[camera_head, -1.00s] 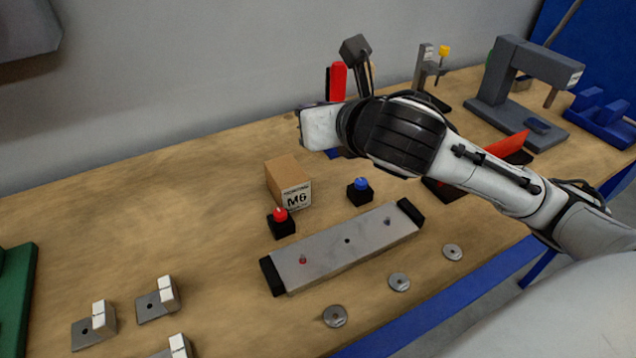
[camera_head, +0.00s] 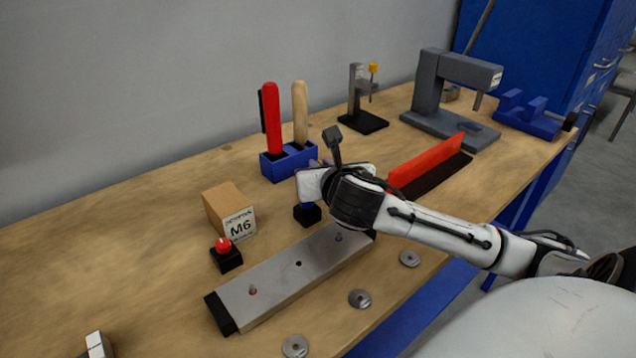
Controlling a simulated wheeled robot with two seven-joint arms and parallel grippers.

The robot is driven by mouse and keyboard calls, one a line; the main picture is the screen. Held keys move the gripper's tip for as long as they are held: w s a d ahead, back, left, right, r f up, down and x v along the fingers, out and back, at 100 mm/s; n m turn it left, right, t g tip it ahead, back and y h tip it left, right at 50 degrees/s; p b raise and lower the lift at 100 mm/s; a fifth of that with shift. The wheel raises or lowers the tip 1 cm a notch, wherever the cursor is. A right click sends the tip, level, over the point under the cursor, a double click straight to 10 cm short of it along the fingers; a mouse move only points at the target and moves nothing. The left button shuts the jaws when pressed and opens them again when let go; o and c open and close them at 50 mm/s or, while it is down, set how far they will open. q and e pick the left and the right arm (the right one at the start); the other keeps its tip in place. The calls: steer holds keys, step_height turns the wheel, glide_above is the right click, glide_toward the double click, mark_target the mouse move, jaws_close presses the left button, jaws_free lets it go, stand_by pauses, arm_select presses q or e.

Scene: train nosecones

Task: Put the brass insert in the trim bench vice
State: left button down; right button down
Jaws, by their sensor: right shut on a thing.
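My right gripper (camera_head: 308,183) reaches in from the right, over the middle of the bench. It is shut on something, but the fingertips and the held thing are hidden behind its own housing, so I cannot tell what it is. I cannot make out the brass insert. A blue vice (camera_head: 528,115) with two upright jaws stands at the far right end of the bench, well apart from the gripper.
Near the gripper are a blue holder (camera_head: 285,166) with upright handles, an M6 box (camera_head: 226,209), a red-button block (camera_head: 226,258) and a metal plate (camera_head: 285,277). A red-bladed piece (camera_head: 426,163), small stand (camera_head: 363,122) and grey press (camera_head: 425,95) stand between gripper and vice.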

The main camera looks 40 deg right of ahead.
steer(key=shift+f, duration=1.55)
steer(key=shift+f, duration=0.15)
steer(key=c, duration=2)
jaws_free()
